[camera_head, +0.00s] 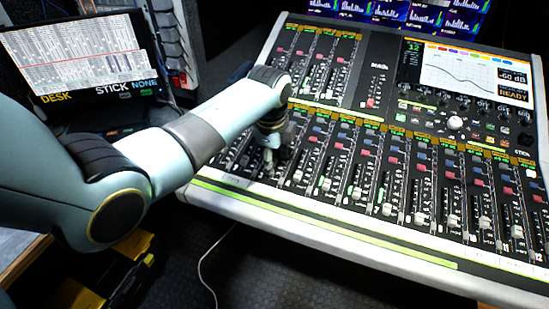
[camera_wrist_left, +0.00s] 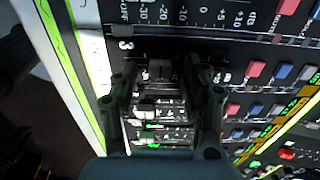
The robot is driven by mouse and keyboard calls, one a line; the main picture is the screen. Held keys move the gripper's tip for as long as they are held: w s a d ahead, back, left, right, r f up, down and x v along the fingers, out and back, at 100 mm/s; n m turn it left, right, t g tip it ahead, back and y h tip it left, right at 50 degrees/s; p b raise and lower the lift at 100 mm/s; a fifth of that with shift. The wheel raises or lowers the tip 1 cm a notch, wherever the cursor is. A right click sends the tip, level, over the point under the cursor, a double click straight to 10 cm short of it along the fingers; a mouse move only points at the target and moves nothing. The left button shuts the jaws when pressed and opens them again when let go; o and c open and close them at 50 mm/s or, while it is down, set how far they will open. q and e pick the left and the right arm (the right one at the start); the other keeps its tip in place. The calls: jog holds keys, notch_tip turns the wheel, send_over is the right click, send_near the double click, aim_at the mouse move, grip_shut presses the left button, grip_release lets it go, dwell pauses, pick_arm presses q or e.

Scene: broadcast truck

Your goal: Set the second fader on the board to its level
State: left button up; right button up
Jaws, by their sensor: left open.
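The mixing board (camera_head: 330,225) fills the right half of the head view, with a long lower row of fader strips. My left gripper (camera_head: 268,158) is low over the left end of that row and hides the strips under it, so I cannot pick out the second fader there. In the left wrist view my left gripper (camera_wrist_left: 163,100) is open, its dark fingers on either side of a dark fader cap (camera_wrist_left: 160,70). Whether the fingers touch the cap I cannot tell. My right gripper is not in view.
A laptop-like screen (camera_head: 75,55) reading DESK, STICK and NONE stands at the left. The board's display (camera_head: 470,75) reads READY and -60 dB. Other fader caps (camera_head: 385,208) stand close by on the right. A thin white cable (camera_head: 212,262) hangs below the board's front edge.

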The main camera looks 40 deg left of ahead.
aim_at(279, 158)
pick_arm(q)
grip_shut()
dwell(0.3)
jog(key=w, duration=0.1)
jog(key=w+b, duration=0.1)
jog(key=w, duration=0.1)
jog(key=shift+a+r, duration=0.2)
jog(key=shift+a, duration=0.15)
jog(key=shift+w, duration=0.25)
jog(key=shift+r, duration=0.1)
